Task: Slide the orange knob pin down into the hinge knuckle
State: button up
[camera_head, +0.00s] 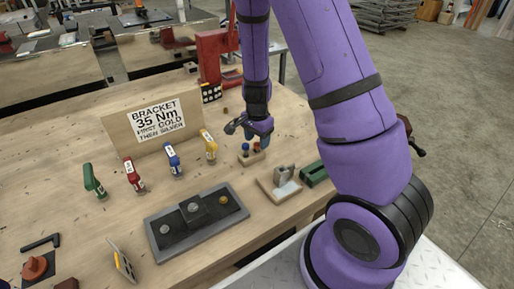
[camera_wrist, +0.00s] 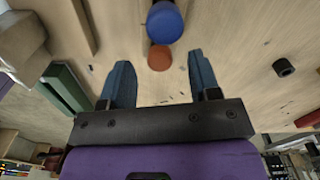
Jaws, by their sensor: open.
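The orange knob pin (camera_wrist: 159,57) shows in the wrist view between the tips of my open gripper (camera_wrist: 160,66), apart from both fingers. A blue knob (camera_wrist: 165,22) stands right beside it and partly overlaps it. In the head view, the orange knob (camera_head: 257,146) sits on a small wooden block (camera_head: 251,158), with my gripper (camera_head: 254,133) just above and behind it. The hinge fixture, a grey metal piece (camera_head: 283,175) on a pale base (camera_head: 273,191), stands to the right and nearer the camera. The knuckle's hole is too small to make out.
A green channel piece (camera_head: 314,173) lies right of the hinge fixture. A dark grey tray (camera_head: 163,248) with round pieces lies front left. Several coloured upright tools, such as the yellow one (camera_head: 209,145), stand before a cardboard sign (camera_head: 155,121). A red clamp-like stand (camera_head: 213,55) is behind.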

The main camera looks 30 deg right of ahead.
jog(key=shift+f, duration=0.7)
jog(key=shift+c, duration=0.5)
jog(key=c, duration=0.9)
jog(key=shift+r, duration=0.2)
